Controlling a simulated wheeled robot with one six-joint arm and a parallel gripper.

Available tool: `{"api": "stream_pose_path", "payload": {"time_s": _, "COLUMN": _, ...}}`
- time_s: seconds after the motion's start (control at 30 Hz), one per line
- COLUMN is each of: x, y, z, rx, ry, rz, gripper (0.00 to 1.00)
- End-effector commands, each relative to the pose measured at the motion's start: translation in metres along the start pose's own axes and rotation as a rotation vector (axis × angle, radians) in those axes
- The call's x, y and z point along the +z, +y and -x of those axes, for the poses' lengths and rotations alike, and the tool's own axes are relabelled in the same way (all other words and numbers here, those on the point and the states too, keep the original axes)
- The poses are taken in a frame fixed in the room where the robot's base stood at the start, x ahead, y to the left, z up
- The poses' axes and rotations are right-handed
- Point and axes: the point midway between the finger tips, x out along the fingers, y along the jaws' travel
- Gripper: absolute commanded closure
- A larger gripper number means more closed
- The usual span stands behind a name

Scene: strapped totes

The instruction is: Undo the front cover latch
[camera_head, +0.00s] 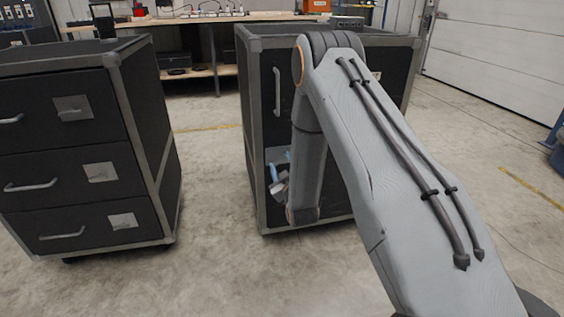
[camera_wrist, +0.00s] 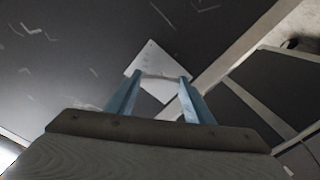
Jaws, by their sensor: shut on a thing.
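The right-hand dark cabinet (camera_head: 262,110) has a flat front cover with a vertical grey handle (camera_head: 277,92). Low on that front, a pale plate (camera_head: 274,154) shows beside my gripper (camera_head: 277,170). In the wrist view, the blue fingers of my gripper (camera_wrist: 158,80) reach to the pale square plate (camera_wrist: 152,57) on the dark panel. They are shut on a small latch piece at the plate, with a visible gap between the fingers. The latch's shape and angle are hard to make out. My arm hides much of the cabinet's right front.
A dark cabinet (camera_head: 60,148) with three drawers and grey handles stands at the left. Concrete floor lies clear between the two cabinets. A workbench (camera_head: 190,20) with tools is behind, and a white roll-up door (camera_head: 500,50) is at the right.

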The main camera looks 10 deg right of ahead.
Motion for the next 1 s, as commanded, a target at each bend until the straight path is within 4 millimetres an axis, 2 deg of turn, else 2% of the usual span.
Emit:
{"api": "stream_pose_path", "payload": {"time_s": 0.6, "x": -0.0007, "y": -0.0003, "z": 0.0006, "rx": -0.001, "ry": 0.000, "rz": 0.584, "gripper": 0.76}}
{"api": "stream_pose_path", "payload": {"time_s": 1.0, "x": -0.0001, "y": -0.0009, "z": 0.0004, "rx": -0.001, "ry": 0.000, "rz": 0.886, "gripper": 0.76}}
